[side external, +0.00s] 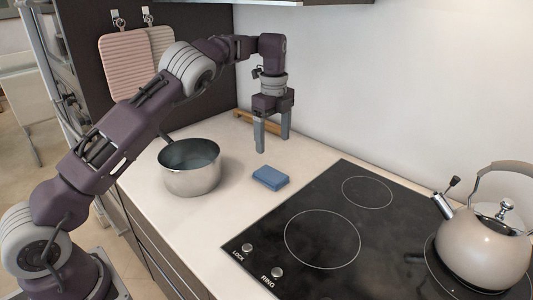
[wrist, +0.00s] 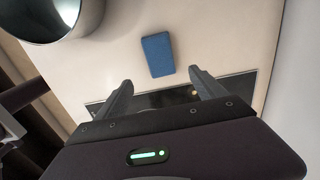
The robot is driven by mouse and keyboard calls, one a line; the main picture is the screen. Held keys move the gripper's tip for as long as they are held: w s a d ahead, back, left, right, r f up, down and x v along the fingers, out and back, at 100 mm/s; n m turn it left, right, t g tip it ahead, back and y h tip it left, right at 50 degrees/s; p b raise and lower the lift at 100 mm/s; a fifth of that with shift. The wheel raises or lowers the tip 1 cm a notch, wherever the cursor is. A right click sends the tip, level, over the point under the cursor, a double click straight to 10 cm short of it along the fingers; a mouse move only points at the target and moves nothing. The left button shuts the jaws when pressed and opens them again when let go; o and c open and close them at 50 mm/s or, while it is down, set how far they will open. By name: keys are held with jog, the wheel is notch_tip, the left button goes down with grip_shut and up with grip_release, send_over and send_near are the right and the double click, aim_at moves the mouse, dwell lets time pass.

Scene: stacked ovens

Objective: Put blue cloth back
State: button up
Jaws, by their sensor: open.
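The blue cloth (side external: 270,178) is a small folded block lying flat on the pale countertop, between the pot and the black cooktop. In the wrist view the blue cloth (wrist: 158,55) lies beyond my fingertips, roughly centred between them. My gripper (side external: 273,142) hangs above the counter with its fingers pointing down, behind the cloth and apart from it. In the wrist view my gripper (wrist: 160,82) has its two fingers spread with nothing between them.
A steel pot (side external: 190,178) stands on the counter left of the cloth. A black cooktop (side external: 335,225) lies to the right, with a beige kettle (side external: 485,245) on it. A wooden piece (side external: 262,121) lies by the back wall. Two pink-beige mitts or boards (side external: 130,62) hang at left.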

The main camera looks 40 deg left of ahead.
jog(key=s+d+r+n+h, duration=0.1)
jog(key=s+d+r+n, duration=0.1)
jog(key=s+r+n, duration=0.5)
jog(key=s+d+r+n+h, duration=0.1)
jog(key=s+d+r+n, duration=0.15)
jog(key=s, duration=0.75)
jog(key=s+d+n+t+y, duration=0.1)
jog(key=s+n, duration=0.3)
jog(key=s, duration=0.7)
jog(key=s+d+r+n+t+y, duration=0.1)
jog(key=s+d+n+t, duration=0.2)
jog(key=s, duration=0.8)
jog(key=shift+s+d+n+t, duration=0.15)
jog(key=shift+s+n+t, duration=0.05)
jog(key=shift+n+t, duration=0.6)
